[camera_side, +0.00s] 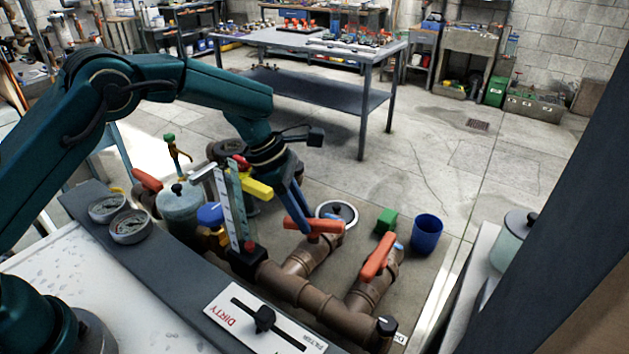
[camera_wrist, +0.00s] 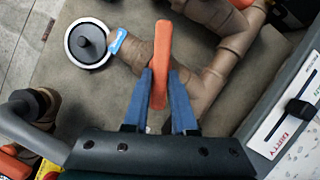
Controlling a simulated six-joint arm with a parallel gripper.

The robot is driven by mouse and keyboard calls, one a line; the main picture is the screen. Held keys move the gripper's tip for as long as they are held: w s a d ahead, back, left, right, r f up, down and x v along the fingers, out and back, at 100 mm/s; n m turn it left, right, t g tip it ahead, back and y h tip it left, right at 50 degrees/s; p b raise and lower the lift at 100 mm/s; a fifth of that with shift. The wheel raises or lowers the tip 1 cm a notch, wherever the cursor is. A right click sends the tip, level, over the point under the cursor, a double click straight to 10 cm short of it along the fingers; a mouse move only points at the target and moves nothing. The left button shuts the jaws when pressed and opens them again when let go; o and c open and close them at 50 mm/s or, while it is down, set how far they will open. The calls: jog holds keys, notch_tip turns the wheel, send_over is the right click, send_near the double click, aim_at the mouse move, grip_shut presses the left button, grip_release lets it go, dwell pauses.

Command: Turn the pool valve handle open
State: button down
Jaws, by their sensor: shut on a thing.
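The orange valve handle (camera_side: 318,226) sits on a brown pipe in the middle of the side view. It also shows in the wrist view (camera_wrist: 162,48) as an upright orange bar. My gripper (camera_side: 306,226) comes down on it from above. In the wrist view its two blue fingers (camera_wrist: 160,75) are on either side of the handle's lower part, shut on it. The brown pipe (camera_wrist: 207,82) runs beneath the handle, and the fingers hide part of it. A second orange handle (camera_side: 378,255) sits on the neighbouring pipe to the right.
A round white-rimmed lid (camera_side: 337,212) lies close behind the handle. A green block (camera_side: 386,221) and a blue cup (camera_side: 426,233) stand to the right. A clear upright gauge (camera_side: 233,207) and a yellow part (camera_side: 257,190) stand close left of my gripper. A dark ledge (camera_side: 150,262) runs in front.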

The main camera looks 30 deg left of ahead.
jog(key=shift+n, duration=0.4)
jog(key=c, duration=0.7)
grip_release()
jog(key=r, duration=0.4)
jog(key=shift+a+r, duration=0.25)
jog(key=shift+r, duration=0.1)
jog(key=s+a+r, duration=0.1)
jog(key=a+r, duration=0.1)
jog(key=a, duration=0.1)
jog(key=s+a+r, duration=0.1)
jog(key=a+r, duration=0.1)
jog(key=a, duration=0.2)
jog(key=s+a+r, duration=0.1)
jog(key=a+r, duration=0.1)
jog(key=a, duration=0.1)
jog(key=shift+s+a+r, duration=0.15)
jog(key=shift+a, duration=0.2)
